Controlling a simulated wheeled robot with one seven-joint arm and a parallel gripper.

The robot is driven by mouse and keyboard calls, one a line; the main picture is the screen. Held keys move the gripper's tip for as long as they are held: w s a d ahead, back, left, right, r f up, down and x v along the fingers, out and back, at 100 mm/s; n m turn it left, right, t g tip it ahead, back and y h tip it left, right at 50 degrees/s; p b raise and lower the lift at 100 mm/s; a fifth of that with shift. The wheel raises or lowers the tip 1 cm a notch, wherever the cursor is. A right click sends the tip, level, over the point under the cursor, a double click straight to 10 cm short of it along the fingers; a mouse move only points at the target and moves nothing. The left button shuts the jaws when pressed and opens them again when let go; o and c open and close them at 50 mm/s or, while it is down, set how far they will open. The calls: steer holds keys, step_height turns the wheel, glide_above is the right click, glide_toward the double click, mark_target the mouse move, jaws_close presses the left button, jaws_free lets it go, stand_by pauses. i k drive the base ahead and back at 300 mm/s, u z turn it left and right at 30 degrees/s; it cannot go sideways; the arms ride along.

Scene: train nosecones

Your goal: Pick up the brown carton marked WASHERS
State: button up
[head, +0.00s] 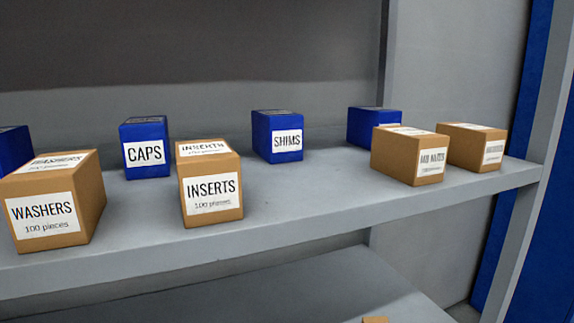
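The brown carton marked WASHERS (88,207) stands at the left of the grey shelf (300,213), close to its front edge. Its white label reads "WASHERS 100 pieces" on the front, and another label is on its top. It is upright and nothing covers its front. My gripper does not show in the head view.
Right of it stands a brown INSERTS carton (229,172). Behind are blue CAPS (145,131) and SHIMS (278,122) boxes and a blue box (14,146) at the left edge. An M8 NUTS carton (393,155) stands further right. A lower shelf (300,286) lies below.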

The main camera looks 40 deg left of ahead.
mark_target(54, 200)
steer(key=z, duration=1)
steer(key=k, duration=1.9)
steer(key=u, duration=0.55)
